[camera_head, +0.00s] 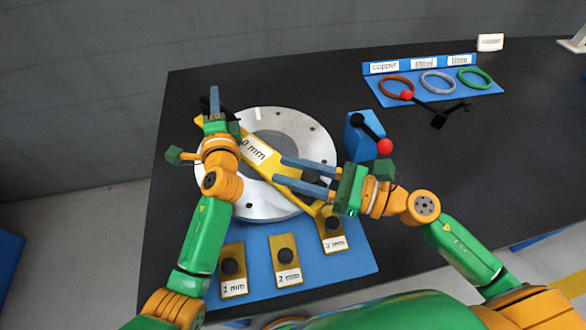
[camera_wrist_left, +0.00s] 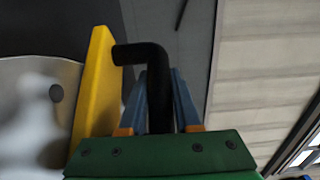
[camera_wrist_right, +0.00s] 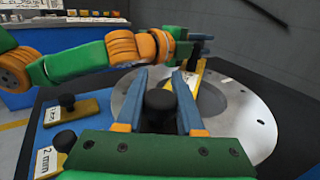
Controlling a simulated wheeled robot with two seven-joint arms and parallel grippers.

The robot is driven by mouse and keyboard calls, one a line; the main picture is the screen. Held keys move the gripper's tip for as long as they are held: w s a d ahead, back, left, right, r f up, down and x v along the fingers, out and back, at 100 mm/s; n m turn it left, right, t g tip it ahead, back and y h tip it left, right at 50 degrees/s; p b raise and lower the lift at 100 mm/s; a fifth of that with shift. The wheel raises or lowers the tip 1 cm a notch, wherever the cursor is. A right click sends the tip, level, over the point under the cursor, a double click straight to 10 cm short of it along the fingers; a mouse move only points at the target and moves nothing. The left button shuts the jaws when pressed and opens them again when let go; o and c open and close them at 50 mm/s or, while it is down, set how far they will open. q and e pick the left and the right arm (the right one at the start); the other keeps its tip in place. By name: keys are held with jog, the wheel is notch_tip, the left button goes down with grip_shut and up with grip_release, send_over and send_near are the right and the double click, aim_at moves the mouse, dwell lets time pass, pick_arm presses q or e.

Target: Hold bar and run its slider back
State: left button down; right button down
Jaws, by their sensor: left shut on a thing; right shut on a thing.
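The yellow bar (camera_head: 258,152), marked "0 mm", lies slantwise across the round grey flange (camera_head: 217,182). My left gripper (camera_head: 209,108) is at the bar's upper-left end. In the left wrist view it is shut on a bent black handle (camera_wrist_left: 157,90) beside the yellow bar (camera_wrist_left: 93,90). My right gripper (camera_head: 290,170) is over the bar's lower-right part. Its blue fingers are shut on a black knob (camera_head: 312,177), which shows between the fingers in the right wrist view (camera_wrist_right: 160,108). Whether the knob is the slider itself, and what lies under it, is hidden.
Yellow plates marked 1 mm (camera_head: 233,285), 2 mm (camera_head: 286,276) and 3 mm (camera_head: 334,244) lie on a blue mat (camera_head: 350,265) in front. A blue block with a red-ended lever (camera_head: 385,146) stands right. Rings lie on a blue board (camera_head: 420,98) behind.

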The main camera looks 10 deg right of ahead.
aim_at(269, 167)
jog(key=w+a, duration=0.2)
jog(key=w, duration=0.1)
jog(key=w+a, duration=0.1)
jog(key=w, duration=0.1)
jog(key=shift+w+a, duration=0.25)
jog(key=shift+a, duration=0.15)
jog(key=c, duration=0.5)
grip_release()
jog(key=shift+s, duration=0.1)
jog(key=v, duration=1.2)
